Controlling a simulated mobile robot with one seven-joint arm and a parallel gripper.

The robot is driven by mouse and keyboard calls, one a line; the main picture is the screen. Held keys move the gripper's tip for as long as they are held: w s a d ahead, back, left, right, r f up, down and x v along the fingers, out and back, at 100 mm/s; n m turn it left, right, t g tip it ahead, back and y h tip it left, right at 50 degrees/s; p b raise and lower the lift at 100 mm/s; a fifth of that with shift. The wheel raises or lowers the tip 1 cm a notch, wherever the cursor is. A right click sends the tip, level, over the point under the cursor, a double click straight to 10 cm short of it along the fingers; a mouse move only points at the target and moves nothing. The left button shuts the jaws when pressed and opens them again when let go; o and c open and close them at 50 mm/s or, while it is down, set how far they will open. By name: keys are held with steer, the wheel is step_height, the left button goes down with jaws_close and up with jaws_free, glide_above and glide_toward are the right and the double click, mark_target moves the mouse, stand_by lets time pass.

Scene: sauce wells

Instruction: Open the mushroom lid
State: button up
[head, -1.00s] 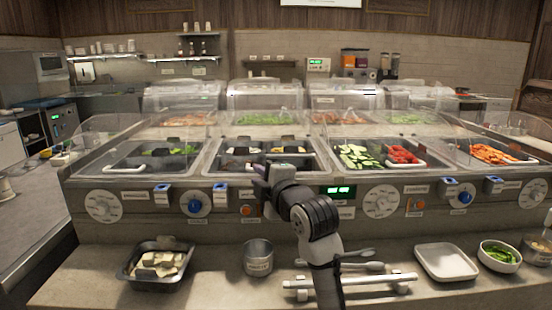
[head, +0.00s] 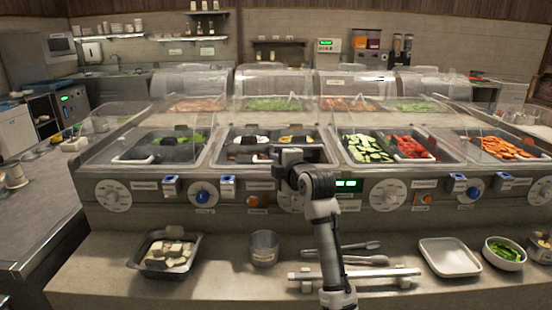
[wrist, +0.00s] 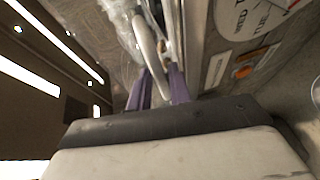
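My gripper (head: 290,154) is at the front edge of the centre-left well (head: 232,142) in the head view. This well holds dark and pale pieces; I cannot tell which are mushrooms. In the wrist view, the purple fingers of my gripper (wrist: 160,88) are close on both sides of a pale curved handle (wrist: 148,45), with little gap. They look shut on it. The clear lid is hard to make out, and my gripper and arm hide part of the well's front. I cannot tell how far the lid is raised.
Other covered wells hold cucumber (head: 365,148), red pieces (head: 412,147) and carrots (head: 505,148). On the front counter are a metal tray of pale blocks (head: 168,252), a metal cup (head: 264,248), tongs, a white tray (head: 450,257) and a bowl of greens (head: 503,252).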

steer(key=shift+w+a+f, duration=0.15)
steer(key=shift+w+a, duration=0.1)
steer(key=shift+w, duration=0.35)
jaws_close()
